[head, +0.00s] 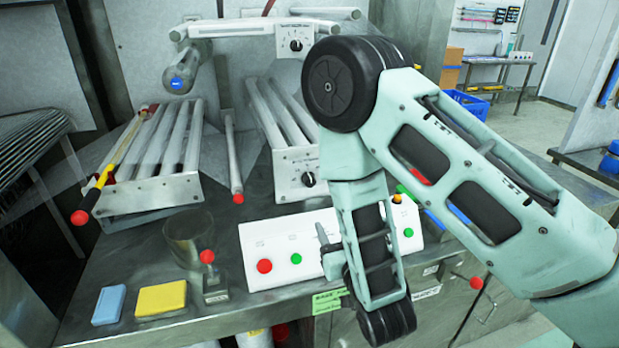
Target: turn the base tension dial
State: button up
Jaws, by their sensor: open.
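A black dial with a pale pointer (308,179) sits on the front of the white box at the base of the right roller set; I take it as the base tension dial. A similar black dial (296,45) sits on the upper white housing. My gripper (326,248) shows only in part, small and grey, beside my wrist and in front of the control panel. It is open, with nothing seen in it. It is below the lower dial in the picture and appears apart from it. My arm hides what lies right of the dial.
A white control panel (270,240) with red and green buttons stands on the steel bench (140,250). A yellow sponge (161,299), a blue block (109,305) and a clear beaker (188,237) are at left. Red-tipped rods (233,165) stick out near the rollers.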

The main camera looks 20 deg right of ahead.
aim_at(311, 182)
jog(key=w+p, duration=0.7)
jog(key=w, duration=1)
jog(key=shift+w, duration=0.15)
jog(key=c, duration=1)
